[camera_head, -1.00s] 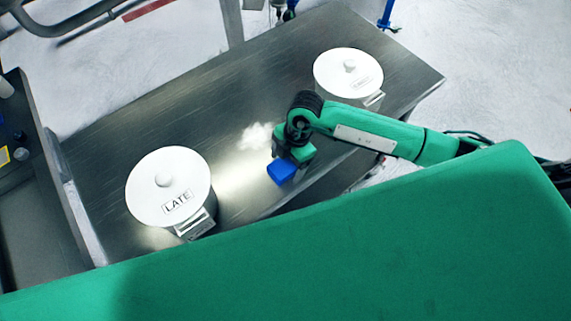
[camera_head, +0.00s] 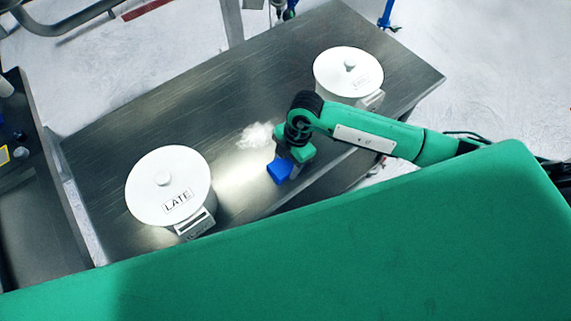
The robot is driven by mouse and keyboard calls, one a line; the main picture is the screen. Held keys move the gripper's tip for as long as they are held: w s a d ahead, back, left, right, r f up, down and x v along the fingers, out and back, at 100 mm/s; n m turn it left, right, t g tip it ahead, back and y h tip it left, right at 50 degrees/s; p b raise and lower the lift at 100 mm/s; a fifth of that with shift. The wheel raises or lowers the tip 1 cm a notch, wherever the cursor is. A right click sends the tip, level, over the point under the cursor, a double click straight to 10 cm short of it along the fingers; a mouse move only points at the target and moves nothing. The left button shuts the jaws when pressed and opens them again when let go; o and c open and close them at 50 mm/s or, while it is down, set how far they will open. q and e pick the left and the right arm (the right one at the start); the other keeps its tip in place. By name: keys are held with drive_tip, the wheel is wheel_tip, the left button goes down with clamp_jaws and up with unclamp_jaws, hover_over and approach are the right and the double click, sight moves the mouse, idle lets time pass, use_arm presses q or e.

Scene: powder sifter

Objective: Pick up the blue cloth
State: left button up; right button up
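The blue cloth (camera_head: 279,169) shows as a small folded block on the metal table, near its front edge. My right gripper (camera_head: 292,168) is at the cloth's right side, pointing down, with its wrist above. The wrist hides most of the fingers, so I cannot tell whether they are open or shut, or whether they touch the cloth. My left gripper is not in view.
A patch of white powder (camera_head: 258,135) lies on the metal table (camera_head: 230,90) just behind the cloth. A white lidded pot labelled LATE (camera_head: 150,200) stands at the left. Another white lidded pot (camera_head: 335,75) stands at the back right. The table's middle left is clear.

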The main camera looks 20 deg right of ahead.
sight(287, 163)
drive_tip(key=shift+c, duration=1)
drive_tip(key=shift+r, duration=0.2)
wheel_tip(287, 163, up, 20)
drive_tip(key=b, duration=0.4)
